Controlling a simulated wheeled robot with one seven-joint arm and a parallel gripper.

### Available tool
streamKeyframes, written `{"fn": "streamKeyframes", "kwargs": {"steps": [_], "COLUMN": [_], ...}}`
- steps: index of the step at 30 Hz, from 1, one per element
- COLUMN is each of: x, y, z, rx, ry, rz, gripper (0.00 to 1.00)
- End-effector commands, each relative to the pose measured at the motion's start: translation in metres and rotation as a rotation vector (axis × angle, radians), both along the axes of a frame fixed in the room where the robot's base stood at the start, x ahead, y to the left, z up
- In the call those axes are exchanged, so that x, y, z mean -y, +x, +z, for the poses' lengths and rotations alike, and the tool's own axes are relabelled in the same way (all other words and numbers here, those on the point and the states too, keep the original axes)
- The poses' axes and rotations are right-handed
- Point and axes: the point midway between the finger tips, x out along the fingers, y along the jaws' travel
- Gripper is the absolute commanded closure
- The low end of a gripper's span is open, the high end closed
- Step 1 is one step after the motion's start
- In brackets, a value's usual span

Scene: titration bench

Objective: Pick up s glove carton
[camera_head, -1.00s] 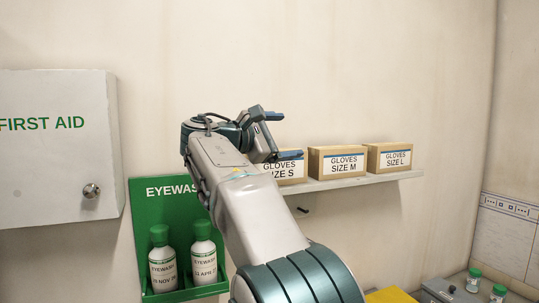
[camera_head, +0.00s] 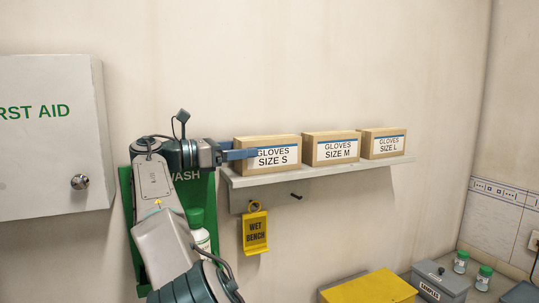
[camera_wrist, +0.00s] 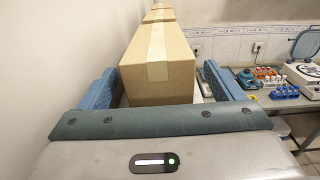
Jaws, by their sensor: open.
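The size S glove carton (camera_head: 268,153) is a brown box with a white label, at the left end of the wall shelf. My gripper (camera_head: 243,150) is level with it at its left end, and one finger overlaps the label's left part in the head view. In the wrist view the carton (camera_wrist: 158,68) stands straight ahead, its taped end facing me. My open gripper (camera_wrist: 160,95) has one blue finger on each side of the carton's near end. I cannot tell whether either finger touches it.
The shelf (camera_head: 320,175) also holds the size M carton (camera_head: 331,150) and size L carton (camera_head: 384,145) to the right. A yellow wet bench sign (camera_head: 256,232) hangs below. The wall is close behind. The first aid cabinet (camera_head: 50,140) and eyewash station (camera_head: 143,240) are at left.

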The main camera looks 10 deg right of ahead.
Motion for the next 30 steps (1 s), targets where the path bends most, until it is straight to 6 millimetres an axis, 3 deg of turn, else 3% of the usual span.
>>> {"fn": "streamKeyframes", "kwargs": {"steps": [11,18,20,24,25,30], "x": [0.047,0.05,0.05,0.05,0.05,0.05], "y": [0.01,0.011,0.011,0.011,0.011,0.011], "z": [0.009,0.009,0.009,0.009,0.009,0.01], "rx": [0.001,0.002,0.002,0.002,0.002,0.003], "ry": [0.001,0.0,0.0,0.0,0.0,0.0], "rz": [-0.001,0.002,0.002,0.002,0.001,0.001], "gripper": [0.13,0.13,0.27,0.66,0.7,0.7]}}
